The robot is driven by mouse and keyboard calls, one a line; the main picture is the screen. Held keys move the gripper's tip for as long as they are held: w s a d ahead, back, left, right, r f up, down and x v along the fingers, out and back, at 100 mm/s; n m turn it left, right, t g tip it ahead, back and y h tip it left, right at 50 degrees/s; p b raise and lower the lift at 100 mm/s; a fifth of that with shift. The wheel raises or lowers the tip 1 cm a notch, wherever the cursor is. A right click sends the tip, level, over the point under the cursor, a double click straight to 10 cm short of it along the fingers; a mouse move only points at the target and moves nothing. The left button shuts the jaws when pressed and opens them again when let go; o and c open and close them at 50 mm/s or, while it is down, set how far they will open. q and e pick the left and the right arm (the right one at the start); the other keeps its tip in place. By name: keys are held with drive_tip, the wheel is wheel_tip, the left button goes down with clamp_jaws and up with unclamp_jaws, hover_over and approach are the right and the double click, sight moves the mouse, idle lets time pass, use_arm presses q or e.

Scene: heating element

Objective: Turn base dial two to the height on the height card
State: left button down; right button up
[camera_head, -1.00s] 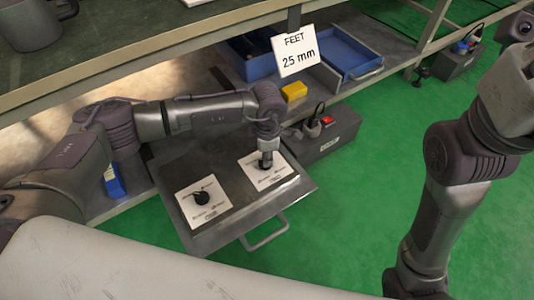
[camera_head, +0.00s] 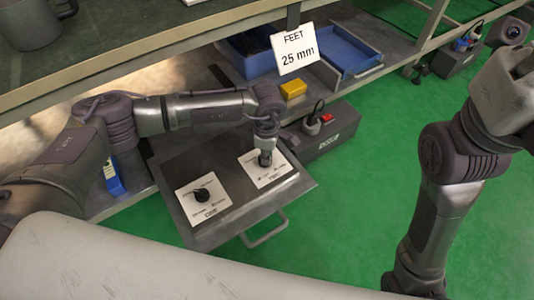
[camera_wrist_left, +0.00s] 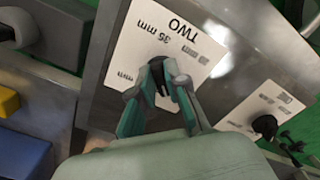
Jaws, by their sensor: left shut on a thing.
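The height card (camera_head: 294,50) hangs from the bench edge and reads "FEET 25 mm". Base dial two is a black knob (camera_wrist_left: 158,76) on a white plate (camera_wrist_left: 200,35) marked "TWO"; "35 mm" is readable there, other marks are blurred or upside down. My left gripper (camera_head: 265,158) comes down on this plate in the head view. In the left wrist view its fingers (camera_wrist_left: 160,88) are shut on the knob, hiding much of it and its pointer. My right gripper is out of view.
A second black dial (camera_head: 202,195) sits on its own white plate beside dial two, on the same grey panel with a front handle (camera_head: 265,232). A grey box with a red switch (camera_head: 327,118), a yellow block (camera_head: 293,89) and blue trays (camera_head: 347,52) lie behind.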

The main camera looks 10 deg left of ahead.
use_arm(q)
drive_tip(key=shift+s+f, duration=0.15)
drive_tip(key=shift+f, duration=0.1)
drive_tip(key=c, duration=1.2)
unclamp_jaws()
drive_tip(key=shift+o, duration=0.2)
drive_tip(key=shift+r, duration=0.5)
wheel_tip(320, 180, up, 11)
